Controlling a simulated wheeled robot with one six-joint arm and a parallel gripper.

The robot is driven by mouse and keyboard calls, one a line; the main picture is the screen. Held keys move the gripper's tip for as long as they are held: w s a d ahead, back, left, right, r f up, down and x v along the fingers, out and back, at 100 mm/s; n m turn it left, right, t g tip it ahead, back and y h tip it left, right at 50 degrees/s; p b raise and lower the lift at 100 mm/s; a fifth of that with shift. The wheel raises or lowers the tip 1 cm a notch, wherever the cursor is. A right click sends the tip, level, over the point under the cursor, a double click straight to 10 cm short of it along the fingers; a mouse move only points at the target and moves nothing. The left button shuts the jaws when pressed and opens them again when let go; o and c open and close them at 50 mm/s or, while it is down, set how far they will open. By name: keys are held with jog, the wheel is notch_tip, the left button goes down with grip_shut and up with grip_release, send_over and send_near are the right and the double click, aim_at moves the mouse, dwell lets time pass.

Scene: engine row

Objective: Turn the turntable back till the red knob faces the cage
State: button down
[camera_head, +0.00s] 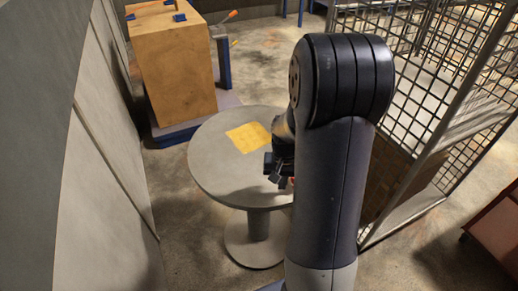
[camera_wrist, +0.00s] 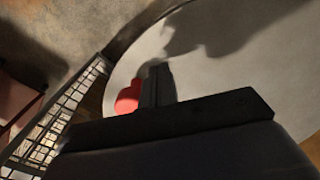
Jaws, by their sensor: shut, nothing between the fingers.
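The turntable (camera_head: 215,165) is a round grey top on a pedestal, with a yellow square patch (camera_head: 248,137) on it. Its pale top also fills much of the wrist view (camera_wrist: 220,60). The red knob (camera_wrist: 127,98) shows beside my shut fingers (camera_wrist: 157,85), partly hidden by them; I cannot tell if they touch. In the head view only a sliver of the knob (camera_head: 291,181) shows at the turntable's right edge, by my gripper (camera_head: 276,178). The mesh cage (camera_head: 440,90) stands to the right, partly behind my arm; its mesh (camera_wrist: 50,130) is at left in the wrist view.
A wooden crate (camera_head: 178,70) with orange-handled clamps stands on a blue base behind the turntable. A grey wall panel (camera_head: 100,150) runs along the left. A reddish-brown box (camera_head: 497,230) is at the lower right. Bare concrete floor lies between.

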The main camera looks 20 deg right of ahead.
jog(key=shift+f+b, duration=0.85)
jog(key=shift+f, duration=0.3)
jog(key=shift+d, duration=0.1)
jog(key=shift+w+d, duration=0.1)
jog(key=shift+d, duration=2.05)
jog(key=shift+d, duration=0.1)
jog(key=shift+d, duration=0.25)
jog(key=shift+w+d+p, duration=0.15)
jog(key=shift+w+d, duration=0.1)
jog(key=shift+d, duration=0.65)
jog(key=shift+w+d+p, duration=0.15)
jog(key=shift+w+d, duration=0.05)
jog(key=shift+d, duration=0.7)
